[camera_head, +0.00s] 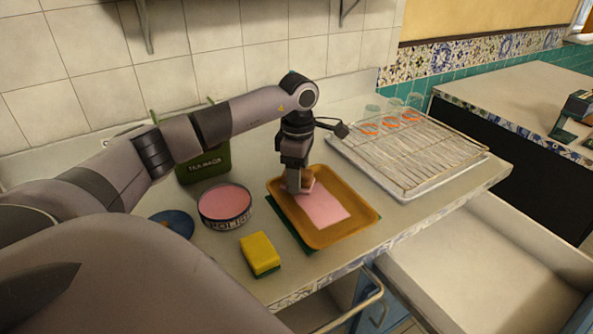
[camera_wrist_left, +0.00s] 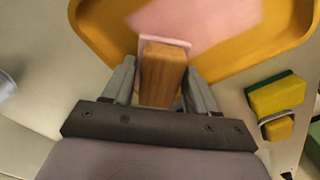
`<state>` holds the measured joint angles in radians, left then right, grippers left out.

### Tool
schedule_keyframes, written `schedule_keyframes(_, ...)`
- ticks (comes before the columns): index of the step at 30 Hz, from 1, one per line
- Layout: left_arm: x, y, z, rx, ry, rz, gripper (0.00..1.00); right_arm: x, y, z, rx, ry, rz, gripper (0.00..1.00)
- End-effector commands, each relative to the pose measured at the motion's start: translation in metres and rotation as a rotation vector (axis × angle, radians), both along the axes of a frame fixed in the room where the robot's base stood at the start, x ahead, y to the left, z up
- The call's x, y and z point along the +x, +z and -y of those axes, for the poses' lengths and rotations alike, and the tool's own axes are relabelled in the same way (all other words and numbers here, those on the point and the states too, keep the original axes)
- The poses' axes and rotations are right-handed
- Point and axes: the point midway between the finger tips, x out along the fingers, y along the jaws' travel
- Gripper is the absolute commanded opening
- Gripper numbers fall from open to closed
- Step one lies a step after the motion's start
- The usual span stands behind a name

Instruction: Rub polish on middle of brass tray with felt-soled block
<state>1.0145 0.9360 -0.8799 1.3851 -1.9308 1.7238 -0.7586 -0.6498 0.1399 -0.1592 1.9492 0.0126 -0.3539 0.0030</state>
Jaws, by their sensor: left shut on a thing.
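The brass tray (camera_head: 356,226) lies on the counter, on a green mat (camera_head: 306,245) that shows along its lower left edge. A pink patch (camera_head: 327,208) covers the middle of the tray. My left gripper (camera_head: 297,189) is shut on the felt-soled block (camera_wrist_left: 162,77), a wooden block with a pink sole, at the patch's upper left end. In the left wrist view the block sits between the fingers of my left gripper (camera_wrist_left: 160,88), over the tray (camera_wrist_left: 285,30). I cannot tell whether the sole touches the tray. My right gripper is not in view.
An open polish tin (camera_head: 225,205) with pink contents stands left of the tray, near a blue lid (camera_head: 173,223). A yellow sponge (camera_head: 260,252) lies in front. A green tea-bags tin (camera_head: 206,165) stands behind. A wire rack (camera_head: 415,150) with glasses is at right. A drawer (camera_head: 490,262) stands open below.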

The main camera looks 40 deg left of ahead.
Motion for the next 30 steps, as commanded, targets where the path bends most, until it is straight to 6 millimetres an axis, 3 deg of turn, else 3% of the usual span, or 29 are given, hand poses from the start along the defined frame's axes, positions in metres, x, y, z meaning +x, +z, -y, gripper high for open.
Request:
schedule_keyframes(6, -0.007, 0.002, 0.02, 0.0, -0.003, -0.002, 0.33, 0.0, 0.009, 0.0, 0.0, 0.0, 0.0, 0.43)
schedule_keyframes(14, -0.009, 0.0, 0.029, 0.0, 0.0, -0.001, 0.33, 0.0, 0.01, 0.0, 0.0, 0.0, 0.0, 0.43)
schedule_keyframes(30, 0.001, -0.002, -0.005, 0.0, 0.002, 0.0, 0.33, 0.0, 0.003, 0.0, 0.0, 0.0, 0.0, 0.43)
